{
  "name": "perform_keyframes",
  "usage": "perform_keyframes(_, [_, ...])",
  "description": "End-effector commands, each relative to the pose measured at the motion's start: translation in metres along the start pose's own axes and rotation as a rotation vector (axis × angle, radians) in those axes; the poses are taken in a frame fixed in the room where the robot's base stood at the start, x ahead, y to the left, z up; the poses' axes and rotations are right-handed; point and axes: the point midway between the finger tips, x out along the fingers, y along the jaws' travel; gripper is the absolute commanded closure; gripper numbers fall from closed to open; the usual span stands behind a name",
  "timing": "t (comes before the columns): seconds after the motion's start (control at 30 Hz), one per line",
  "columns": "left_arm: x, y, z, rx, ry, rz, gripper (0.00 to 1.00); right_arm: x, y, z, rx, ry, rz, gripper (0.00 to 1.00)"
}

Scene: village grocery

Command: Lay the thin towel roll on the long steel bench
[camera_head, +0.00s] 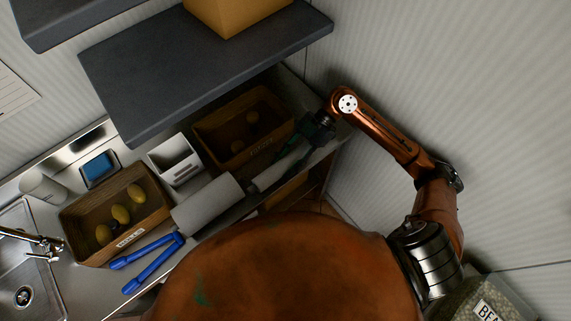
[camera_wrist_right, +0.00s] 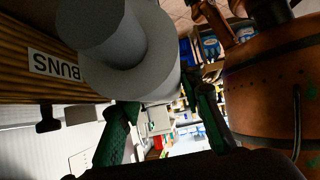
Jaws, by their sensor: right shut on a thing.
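The thin towel roll (camera_head: 270,175) is pale and lies along the front edge of the long steel bench (camera_head: 78,280). Its left end is close to a thicker white roll (camera_head: 207,205); I cannot tell whether they touch. My right gripper (camera_head: 300,145) is shut on the thin roll near its right end, with green fingers around it. In the right wrist view my fingers (camera_wrist_right: 165,115) sit either side of a pale cylinder. Whether the roll rests on the bench or hovers just above it is unclear. My left gripper is out of view.
A crate with several yellow-brown items (camera_head: 155,203), blue tongs (camera_head: 150,260), a white bin (camera_head: 175,158) and a sink (camera_head: 25,275) occupy the bench. A brown crate (camera_head: 212,122) stands behind the roll. A dark shelf (camera_head: 200,65) overhangs the back. A wall closes the right side.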

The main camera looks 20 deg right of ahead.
Motion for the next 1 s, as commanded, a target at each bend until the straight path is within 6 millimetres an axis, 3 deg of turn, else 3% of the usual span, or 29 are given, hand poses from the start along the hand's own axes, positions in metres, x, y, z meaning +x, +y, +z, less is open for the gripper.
perform_keyframes(0.6, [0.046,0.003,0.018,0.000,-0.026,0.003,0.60,0.025,0.024,0.037,0.000,0.001,-0.001,0.88])
perform_keyframes(1.0, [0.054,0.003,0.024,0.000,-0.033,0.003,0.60,0.038,0.024,0.054,0.000,0.001,-0.001,0.88])
